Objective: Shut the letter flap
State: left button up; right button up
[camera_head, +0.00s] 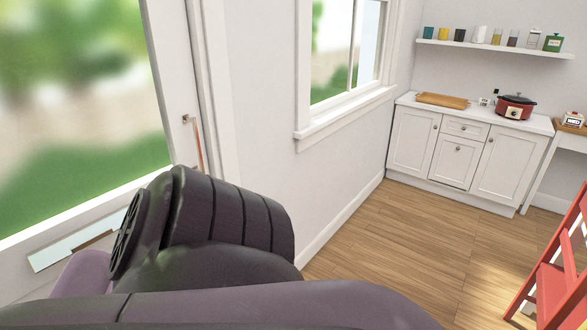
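The letter plate (58,253) is a pale, bright-edged strip set low in the white door at the left, below the glass. A brownish patch (93,240) shows along its right part; I cannot tell whether this is the flap or the slot. My dark grey and purple arm fills the lower left and middle, close to the plate in the picture and covering the door to its right. Neither gripper shows, and I cannot tell how far the flap stands open.
The door (180,85) has a long handle (195,140) at its right edge. A window (345,50) is on the wall beside it. White cabinets (455,147) carry a red cooker (516,107). A red ladder-like frame (562,270) stands at right. The wooden floor (410,240) between is clear.

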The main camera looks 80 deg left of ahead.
aim_at(50, 254)
jog(key=i+u, duration=0.1)
jog(key=u, duration=2.6)
jog(key=j+u, duration=0.1)
jog(key=u, duration=0.25)
jog(key=j+u, duration=0.15)
jog(key=u, duration=0.2)
jog(key=j+u, duration=0.1)
jog(key=u, duration=0.3)
jog(key=k+j, duration=0.05)
